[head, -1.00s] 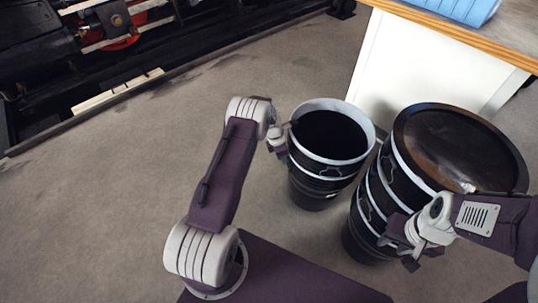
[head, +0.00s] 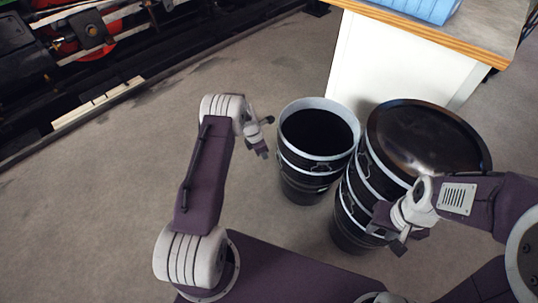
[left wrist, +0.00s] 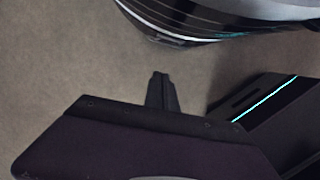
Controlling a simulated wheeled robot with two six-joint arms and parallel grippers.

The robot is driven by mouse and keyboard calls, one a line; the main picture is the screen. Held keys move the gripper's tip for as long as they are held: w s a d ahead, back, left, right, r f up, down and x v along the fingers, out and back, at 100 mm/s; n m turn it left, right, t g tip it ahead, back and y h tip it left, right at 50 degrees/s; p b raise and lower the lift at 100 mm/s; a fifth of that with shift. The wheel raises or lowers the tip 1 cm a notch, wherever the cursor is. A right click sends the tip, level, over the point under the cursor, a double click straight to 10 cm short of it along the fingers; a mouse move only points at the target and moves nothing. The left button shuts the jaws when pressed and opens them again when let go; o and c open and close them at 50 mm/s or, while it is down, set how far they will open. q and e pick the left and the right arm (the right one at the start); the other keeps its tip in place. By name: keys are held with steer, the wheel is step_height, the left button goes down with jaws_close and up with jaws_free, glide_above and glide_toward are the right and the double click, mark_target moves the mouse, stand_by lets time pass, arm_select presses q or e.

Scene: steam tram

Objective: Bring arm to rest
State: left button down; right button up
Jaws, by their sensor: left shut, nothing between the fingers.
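My left arm reaches up from my purple base in the head view. Its gripper (head: 262,150) hangs just left of the open black bin, apart from it. In the left wrist view the two dark fingers (left wrist: 161,92) are together with nothing between them, above bare floor. My right gripper (head: 388,232) hangs in front of the lidded black bin at the right. Its fingers are small and partly hidden, so I cannot tell whether they are open.
The open black bin (head: 318,137) with a pale rim stands beside the lidded bin (head: 425,140). A white counter (head: 385,62) with a wooden edge and a blue object (head: 420,8) is behind them. Dark tram machinery (head: 60,60) lies upper left. Grey floor at left is clear.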

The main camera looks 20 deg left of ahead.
arm_select(q)
steer(key=p+v, duration=0.1)
steer(key=v, duration=0.4)
steer(key=shift+r+p, duration=0.1)
steer(key=shift+p, duration=0.2)
